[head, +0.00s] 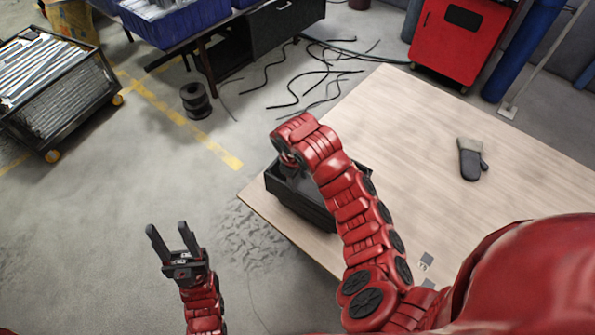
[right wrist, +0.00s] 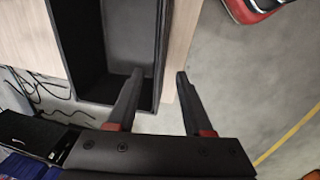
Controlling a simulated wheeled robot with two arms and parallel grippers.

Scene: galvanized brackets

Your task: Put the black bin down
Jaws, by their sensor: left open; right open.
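The black bin (head: 300,208) sits on the wooden table (head: 400,120) at its left corner, partly hidden behind my right arm. In the right wrist view the bin (right wrist: 88,45) looks empty inside. My right gripper (right wrist: 160,73) is open, with one finger over the bin's inside and the other outside, so the bin's side wall lies between them. I cannot tell whether either finger touches the wall. In the head view the right arm hides its fingers. My left gripper (head: 168,230) is open and empty above the floor, left of the table.
A dark glove (head: 471,160) lies on the table's right part; the middle is clear. Black cables (head: 320,75) and a spool (head: 196,101) lie on the floor beyond. A cart of metal bars (head: 55,90) stands at left, a red cabinet (head: 455,40) at back.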

